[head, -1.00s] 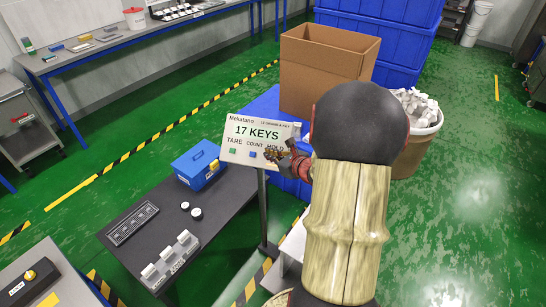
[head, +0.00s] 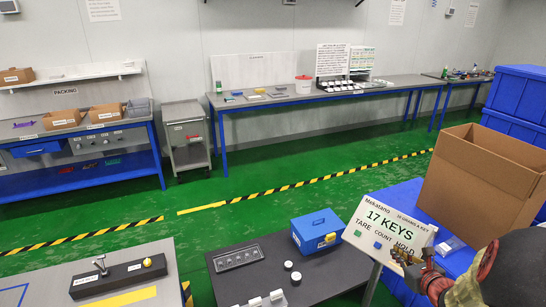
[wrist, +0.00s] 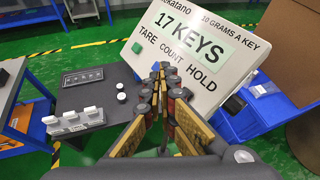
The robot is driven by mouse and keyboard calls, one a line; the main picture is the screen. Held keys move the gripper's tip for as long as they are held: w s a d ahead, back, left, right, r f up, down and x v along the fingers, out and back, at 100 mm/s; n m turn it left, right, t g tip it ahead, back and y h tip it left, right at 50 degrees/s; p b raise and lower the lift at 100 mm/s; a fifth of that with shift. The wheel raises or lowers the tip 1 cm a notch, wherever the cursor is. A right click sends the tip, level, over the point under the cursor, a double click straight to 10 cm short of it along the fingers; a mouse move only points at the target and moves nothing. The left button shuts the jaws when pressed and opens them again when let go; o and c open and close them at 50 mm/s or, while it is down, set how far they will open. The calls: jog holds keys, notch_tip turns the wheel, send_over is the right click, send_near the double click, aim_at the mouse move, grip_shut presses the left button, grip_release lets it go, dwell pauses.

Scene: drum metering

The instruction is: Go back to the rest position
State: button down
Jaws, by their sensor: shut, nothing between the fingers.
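My gripper (head: 418,268) is at the lower right of the head view, in front of the lower right part of the meter panel. In the wrist view my gripper (wrist: 164,84) has its fingertips together with nothing between them, and they overlap the panel's lower left edge. The white meter panel (head: 385,213) reads "17 KEYS" above TARE, COUNT and HOLD. The panel also fills the upper middle of the wrist view (wrist: 224,35). A green button and a blue button show on it. I cannot tell whether the fingertips touch the panel.
A dark table (head: 232,277) left of the panel holds a blue box (head: 317,230), white knobs and a slotted plate. A cardboard box (head: 476,180) stands on blue crates at the right. Open green floor (head: 130,213) lies between these and the back benches.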

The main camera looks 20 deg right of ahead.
jog(key=s+a+n+g+y, duration=0.3)
jog(key=s+a+n+y, duration=0.1)
jog(key=a+n, duration=0.7)
jog(key=s+a+n+g+y, duration=0.35)
jog(key=a+n, duration=0.55)
jog(key=a, duration=0.4)
jog(key=s+a+r+n+h, duration=0.2)
jog(key=s+a+r+n, duration=0.2)
jog(key=a+r+n, duration=0.3)
jog(key=s+a+r+n+h, duration=0.2)
jog(key=s+a+r+n, duration=0.2)
jog(key=a+r+n, duration=0.2)
jog(key=shift+a+r+n, duration=0.4)
jog(key=shift+r+n, duration=0.55)
jog(key=shift+n, duration=1.45)
jog(key=shift+g, duration=0.25)
